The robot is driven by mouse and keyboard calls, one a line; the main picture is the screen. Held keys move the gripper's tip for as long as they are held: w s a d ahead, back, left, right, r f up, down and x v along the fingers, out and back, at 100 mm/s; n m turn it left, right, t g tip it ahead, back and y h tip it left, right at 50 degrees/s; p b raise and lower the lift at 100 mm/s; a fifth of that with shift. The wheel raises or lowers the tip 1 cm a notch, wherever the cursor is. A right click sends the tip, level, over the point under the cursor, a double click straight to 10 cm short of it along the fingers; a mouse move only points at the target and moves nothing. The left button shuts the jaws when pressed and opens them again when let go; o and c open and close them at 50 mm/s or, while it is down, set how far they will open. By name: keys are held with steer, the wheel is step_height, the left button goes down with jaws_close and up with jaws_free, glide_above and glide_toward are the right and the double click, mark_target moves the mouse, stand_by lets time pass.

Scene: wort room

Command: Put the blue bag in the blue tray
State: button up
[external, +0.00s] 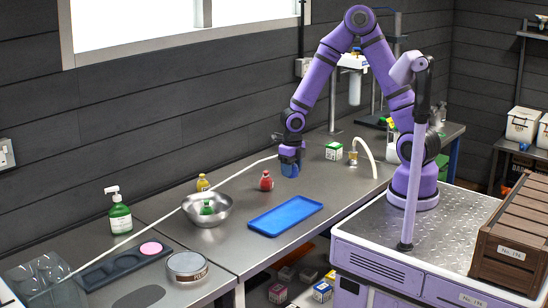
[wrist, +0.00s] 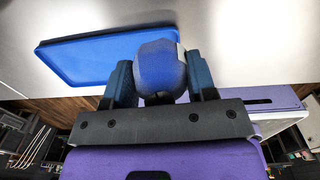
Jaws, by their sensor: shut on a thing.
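The blue bag (wrist: 158,68) is held between the two fingers of my gripper (wrist: 160,85) in the wrist view. In the external view my gripper (external: 290,160) holds the bag (external: 290,170) above the steel bench, behind the blue tray. The blue tray (external: 250,226) is a flat, shallow rectangle near the bench's front edge and looks empty. In the wrist view the tray (wrist: 90,62) lies to the left of the bag and partly behind it. The bag is apart from the tray.
A red bottle (external: 266,182) stands close to the tray's back left. A metal bowl (external: 222,214) with a green bottle in it stands to the left, with a yellow bottle (external: 203,184) behind. A green-and-white box (external: 333,151) stands back right. A thin white hose crosses the bench.

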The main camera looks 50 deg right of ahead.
mark_target(286, 216)
steer(key=s+a+n, duration=0.4)
steer(key=s+a, duration=0.3)
steer(key=a, duration=0.4)
steer(key=shift+s+a+f, duration=0.1)
steer(key=shift+f, duration=2.05)
steer(key=shift+s+a+f, duration=0.1)
steer(key=shift+f, duration=2)
steer(key=o, duration=0.9)
steer(key=shift+f, duration=0.1)
step_height(286, 216, up, 12)
steer(key=shift+w+d+r, duration=0.1)
steer(key=shift+d+r, duration=0.05)
